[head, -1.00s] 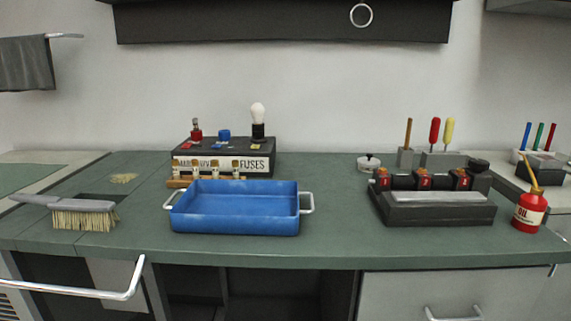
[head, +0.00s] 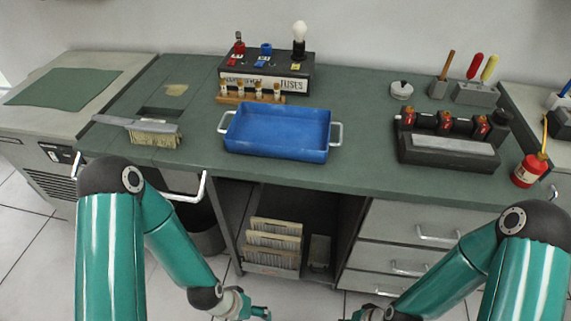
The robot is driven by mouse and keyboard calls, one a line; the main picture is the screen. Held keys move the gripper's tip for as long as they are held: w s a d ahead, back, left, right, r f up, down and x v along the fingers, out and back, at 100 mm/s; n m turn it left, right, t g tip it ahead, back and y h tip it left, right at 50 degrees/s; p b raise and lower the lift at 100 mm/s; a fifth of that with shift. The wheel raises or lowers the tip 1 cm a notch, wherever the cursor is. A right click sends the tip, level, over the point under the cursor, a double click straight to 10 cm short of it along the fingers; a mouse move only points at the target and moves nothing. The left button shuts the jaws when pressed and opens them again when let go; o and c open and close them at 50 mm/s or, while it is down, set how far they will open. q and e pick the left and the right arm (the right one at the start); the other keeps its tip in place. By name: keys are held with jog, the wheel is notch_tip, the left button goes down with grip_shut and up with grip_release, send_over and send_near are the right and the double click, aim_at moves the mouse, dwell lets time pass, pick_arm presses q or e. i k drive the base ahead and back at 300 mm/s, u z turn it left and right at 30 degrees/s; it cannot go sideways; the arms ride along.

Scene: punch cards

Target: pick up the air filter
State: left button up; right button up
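Several flat, pleated panels with pale tan frames (head: 274,241) stand one behind another in the open bay under the counter; they look like air filters. The rear ones are partly hidden by those in front. My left gripper (head: 255,312) is at the bottom edge of the head view, below and in front of the panels, apart from them and partly cut off. My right gripper (head: 352,317) barely shows at the bottom edge, right of the panels. Whether either is open or shut does not show.
The bay's side walls and the drawers with handles (head: 438,237) to its right bound the space. A dark bin (head: 206,238) is left of the bay. A blue tray (head: 277,134), a brush (head: 152,132) and a fuse box (head: 266,75) are on the green counter above.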

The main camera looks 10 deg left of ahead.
aim_at(258, 238)
jog(key=z, duration=1.55)
jog(key=i, duration=0.1)
jog(key=u, duration=2.7)
jog(key=k, duration=0.6)
jog(key=z, duration=0.4)
jog(key=k, duration=0.65)
jog(key=z, duration=1)
jog(key=i, duration=1.55)
jog(key=u, duration=0.35)
